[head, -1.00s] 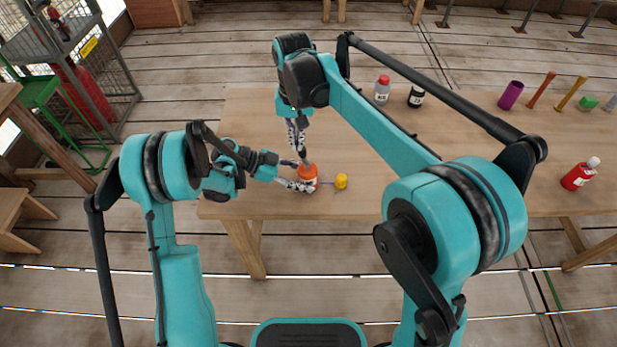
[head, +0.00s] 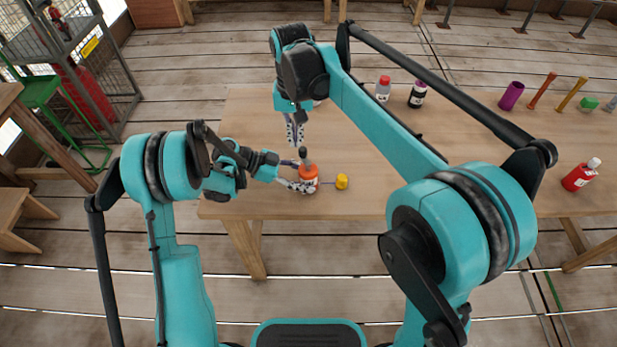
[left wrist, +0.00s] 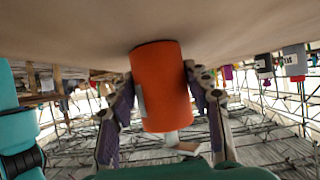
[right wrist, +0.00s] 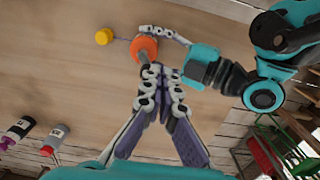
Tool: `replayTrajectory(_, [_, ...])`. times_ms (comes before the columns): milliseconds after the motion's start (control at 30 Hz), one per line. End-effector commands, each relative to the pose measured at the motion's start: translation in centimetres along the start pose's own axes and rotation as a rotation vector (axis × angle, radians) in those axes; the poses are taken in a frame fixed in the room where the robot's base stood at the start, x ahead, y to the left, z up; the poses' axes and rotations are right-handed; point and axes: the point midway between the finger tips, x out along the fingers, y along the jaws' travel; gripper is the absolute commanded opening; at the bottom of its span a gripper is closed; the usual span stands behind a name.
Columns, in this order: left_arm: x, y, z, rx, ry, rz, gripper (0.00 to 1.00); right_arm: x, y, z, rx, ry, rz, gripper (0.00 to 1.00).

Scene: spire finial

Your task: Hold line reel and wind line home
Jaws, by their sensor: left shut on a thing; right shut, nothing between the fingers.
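My right gripper (head: 295,141) is shut and empty, behind and above the reel, apart from the knob. The right wrist view shows its closed tips (right wrist: 160,78) overlapping the reel's lower edge (right wrist: 144,48).
A red-capped bottle (head: 383,90) and a dark bottle (head: 417,94) stand toward the back. A purple cup (head: 511,96), coloured sticks and a green block (head: 588,103) are at the right. A red bottle (head: 580,175) is at the far right. The middle of the table (head: 400,190) is clear.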

Motion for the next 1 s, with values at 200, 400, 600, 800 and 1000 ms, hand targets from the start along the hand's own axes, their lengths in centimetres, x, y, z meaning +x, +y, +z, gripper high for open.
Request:
replayTrajectory(200, [0.0,0.0,0.0,0.000,0.000,0.000,0.33,2.8,0.0,0.0,0.000,0.000,0.000,0.00])
replayTrajectory(400, [0.0,0.0,0.0,0.000,0.000,0.000,0.33,4.8,0.0,0.0,0.000,0.000,0.000,0.00])
replayTrajectory(600, [0.0,0.0,0.0,0.000,0.000,0.000,0.33,5.6,0.0,0.0,0.000,0.000,0.000,0.00])
replayTrajectory(800, [0.0,0.0,0.0,0.000,0.000,0.000,0.33,5.6,0.0,0.0,0.000,0.000,0.000,0.00])
replayTrajectory(1000, [0.0,0.0,0.0,0.000,0.000,0.000,0.33,5.6,0.0,0.0,0.000,0.000,0.000,0.00])
